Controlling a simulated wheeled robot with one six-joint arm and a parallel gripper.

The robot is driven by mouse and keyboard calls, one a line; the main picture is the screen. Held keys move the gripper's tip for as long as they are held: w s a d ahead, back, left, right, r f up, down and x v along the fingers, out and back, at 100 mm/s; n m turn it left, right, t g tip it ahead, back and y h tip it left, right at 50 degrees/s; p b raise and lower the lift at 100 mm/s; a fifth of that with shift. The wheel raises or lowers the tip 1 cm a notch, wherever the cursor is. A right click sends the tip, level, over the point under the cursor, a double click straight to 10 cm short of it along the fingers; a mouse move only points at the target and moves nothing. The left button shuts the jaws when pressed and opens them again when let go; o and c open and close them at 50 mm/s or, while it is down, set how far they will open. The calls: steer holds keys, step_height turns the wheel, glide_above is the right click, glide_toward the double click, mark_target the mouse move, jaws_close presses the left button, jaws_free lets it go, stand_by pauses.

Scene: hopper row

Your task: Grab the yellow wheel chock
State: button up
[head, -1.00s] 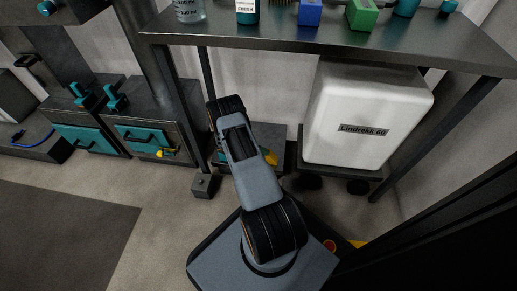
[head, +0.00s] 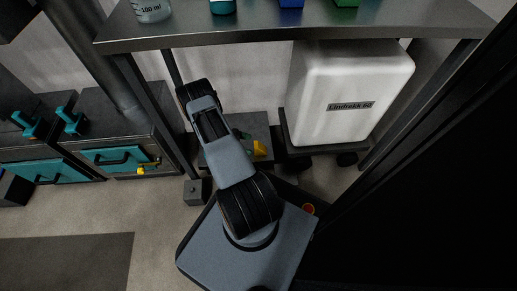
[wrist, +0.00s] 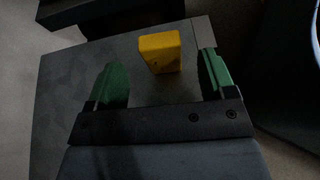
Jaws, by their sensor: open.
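The yellow wheel chock (wrist: 161,52) lies on a dark grey surface in the wrist view, ahead of my gripper. My gripper (wrist: 164,80) is open, with green fingers on either side and nothing between them. The chock sits just beyond the fingertips, a little nearer the middle than either finger, and appears apart from both.
A metal table (head: 270,33) stands above, its leg (head: 150,110) close to the left of my arm. A white container (head: 345,95) stands to the right on a dark base. Teal-fronted cabinets (head: 115,155) are at the left. Open floor (head: 150,210) lies at the lower left.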

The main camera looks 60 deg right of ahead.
mark_target(259, 145)
steer(key=shift+x, duration=3.05)
steer(key=shift+s+r, duration=0.1)
steer(key=shift+r, duration=0.05)
steer(key=c, duration=1)
